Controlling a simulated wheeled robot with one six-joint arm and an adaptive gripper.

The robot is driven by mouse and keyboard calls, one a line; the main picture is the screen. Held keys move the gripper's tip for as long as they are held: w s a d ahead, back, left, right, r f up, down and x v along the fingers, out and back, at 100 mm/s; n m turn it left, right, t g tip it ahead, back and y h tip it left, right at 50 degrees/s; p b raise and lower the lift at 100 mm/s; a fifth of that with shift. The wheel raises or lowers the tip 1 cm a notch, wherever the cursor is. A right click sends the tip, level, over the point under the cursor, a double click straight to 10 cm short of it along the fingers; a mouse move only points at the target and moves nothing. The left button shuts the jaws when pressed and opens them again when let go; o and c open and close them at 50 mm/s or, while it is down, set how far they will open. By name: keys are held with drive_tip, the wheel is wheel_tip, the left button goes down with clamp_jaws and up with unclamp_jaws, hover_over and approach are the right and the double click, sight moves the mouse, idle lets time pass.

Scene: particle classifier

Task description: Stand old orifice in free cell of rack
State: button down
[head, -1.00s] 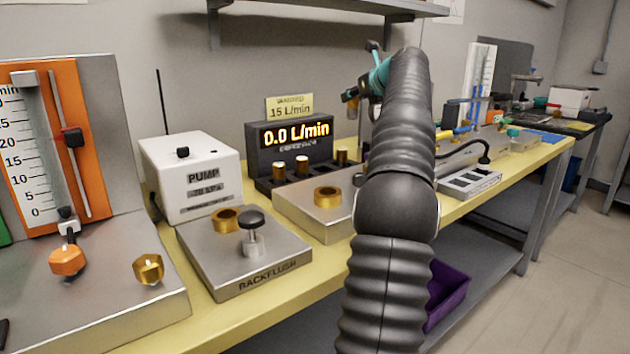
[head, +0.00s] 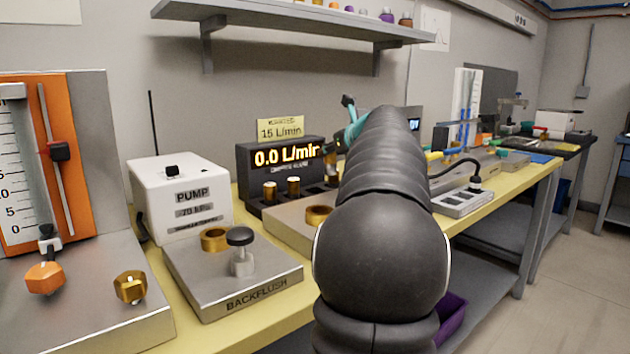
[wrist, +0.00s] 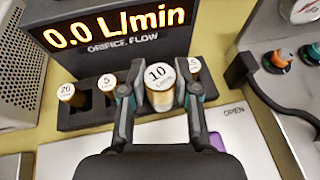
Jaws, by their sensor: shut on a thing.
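My gripper (wrist: 159,90) is shut on a brass orifice with a white cap marked 10 (wrist: 159,84). It holds the orifice upright at the dark rack (wrist: 95,117) under the orifice flow display. The wrist view does not show clearly whether the orifice's lower end is inside a cell or above it. Orifices marked 20 (wrist: 70,94) and 5 (wrist: 107,83) stand in the rack to the left. Another orifice (wrist: 193,66) shows partly behind the right finger.
The display (head: 284,155) stands directly behind the rack and reads 0.0 L/min. The white pump (head: 180,195), backflush block (head: 235,280) and a metal block with a brass ring (head: 318,214) stand nearby. A black cable (wrist: 262,88) lies right of my gripper.

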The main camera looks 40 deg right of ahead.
drive_tip(key=shift+w+f+b, duration=0.3)
drive_tip(key=shift+w+f, duration=0.65)
drive_tip(key=shift+f, duration=0.25)
drive_tip(key=shift+w+f+b, duration=0.35)
drive_tip(key=shift+w+f, duration=0.6)
drive_tip(key=shift+f, duration=0.3)
drive_tip(key=shift+w+f+b, duration=0.3)
drive_tip(key=shift+w+f, duration=0.65)
drive_tip(key=shift+f, duration=0.25)
drive_tip(key=shift+f, duration=0.2)
drive_tip(key=c, duration=0.8)
unclamp_jaws()
drive_tip(key=shift+c, duration=0.2)
drive_tip(key=shift+r, duration=0.2)
drive_tip(key=v, duration=1.2)
